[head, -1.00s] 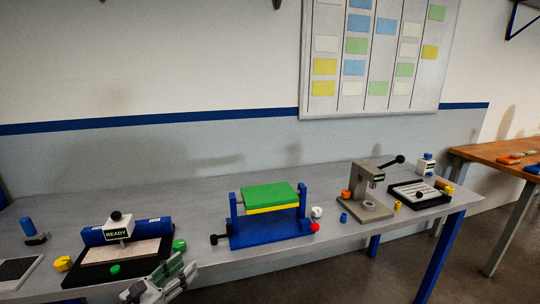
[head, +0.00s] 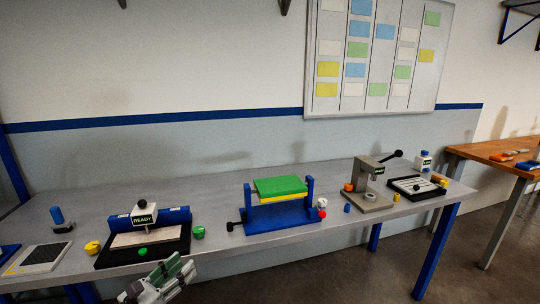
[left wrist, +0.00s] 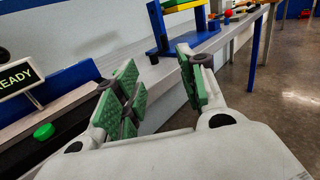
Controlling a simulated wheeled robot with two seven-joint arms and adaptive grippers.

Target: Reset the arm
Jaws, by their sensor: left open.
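My left gripper (head: 170,280) is at the bottom of the head view, in front of the table's near edge. Its green-padded fingers are apart with nothing between them. It also shows in the left wrist view (left wrist: 160,85), with its fingers open toward the table edge. A black tray device with a READY sign (head: 144,220) stands on the table (head: 215,215) just behind and left of the gripper. My right gripper is not in view.
A blue stand with a green and yellow block (head: 280,187) is at mid-table. A grey press (head: 368,185) and a black tray with a white insert (head: 417,187) stand further right. A green knob (head: 198,232) lies near the gripper. The floor in front is clear.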

